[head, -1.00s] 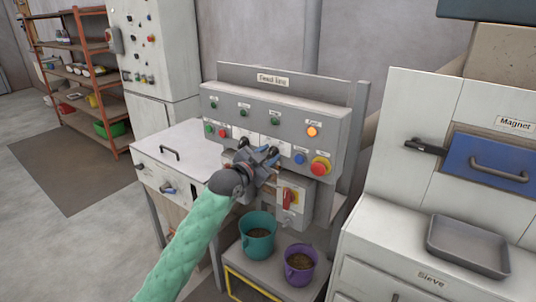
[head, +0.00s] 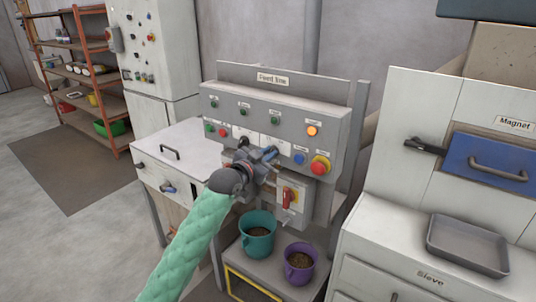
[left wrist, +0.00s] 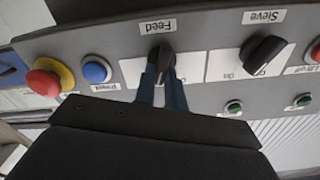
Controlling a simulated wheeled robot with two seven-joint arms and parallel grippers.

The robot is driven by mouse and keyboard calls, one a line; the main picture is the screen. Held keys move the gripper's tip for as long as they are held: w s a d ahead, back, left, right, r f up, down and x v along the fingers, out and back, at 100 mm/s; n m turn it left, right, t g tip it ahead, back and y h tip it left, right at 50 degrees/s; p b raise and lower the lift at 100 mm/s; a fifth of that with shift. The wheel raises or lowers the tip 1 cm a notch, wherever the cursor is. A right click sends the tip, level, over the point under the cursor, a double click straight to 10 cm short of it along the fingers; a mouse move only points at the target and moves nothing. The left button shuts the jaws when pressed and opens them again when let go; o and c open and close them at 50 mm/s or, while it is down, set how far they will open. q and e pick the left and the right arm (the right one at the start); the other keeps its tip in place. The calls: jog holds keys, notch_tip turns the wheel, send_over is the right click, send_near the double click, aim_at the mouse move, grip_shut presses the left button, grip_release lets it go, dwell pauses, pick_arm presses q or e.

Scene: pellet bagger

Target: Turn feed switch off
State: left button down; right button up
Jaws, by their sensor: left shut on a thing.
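The feed switch (left wrist: 161,56) is a black rotary knob on a white plate under a "Feed" label, seen in the left wrist view, where the panel appears upside down. My left gripper (left wrist: 163,78) has its blue fingers closed on this knob from both sides. The fingers hide much of the knob and its position marks, so its exact setting is hard to read. In the head view my left gripper (head: 270,155) is at the front of the grey control panel (head: 272,98) and hides the feed switch. My right gripper is not in view.
A similar sieve knob (left wrist: 264,52) sits beside the feed switch. A blue button (head: 299,158) and a red emergency stop (head: 320,165) are close by. A red-handled switch box (head: 292,198) hangs below. Teal (head: 258,232) and purple (head: 300,262) buckets stand beneath.

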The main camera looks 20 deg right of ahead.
pick_arm(q)
jog(key=n, duration=0.2)
jog(key=shift+n+p, duration=0.3)
jog(key=shift+n, duration=0.1)
jog(key=n, duration=0.2)
jog(key=n+p, duration=0.1)
jog(key=n, duration=0.1)
jog(key=n+p, duration=0.1)
jog(key=n, duration=0.2)
jog(key=shift+w+a+f, duration=0.1)
jog(key=shift+w+a, duration=0.2)
jog(key=shift+w, duration=0.05)
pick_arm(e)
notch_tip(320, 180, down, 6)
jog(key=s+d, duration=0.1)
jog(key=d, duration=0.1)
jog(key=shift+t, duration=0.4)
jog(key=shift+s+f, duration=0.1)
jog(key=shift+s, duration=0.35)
pick_arm(q)
jog(key=c, duration=1.5)
grip_release()
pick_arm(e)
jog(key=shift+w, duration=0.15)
pick_arm(q)
jog(key=shift+o, duration=0.2)
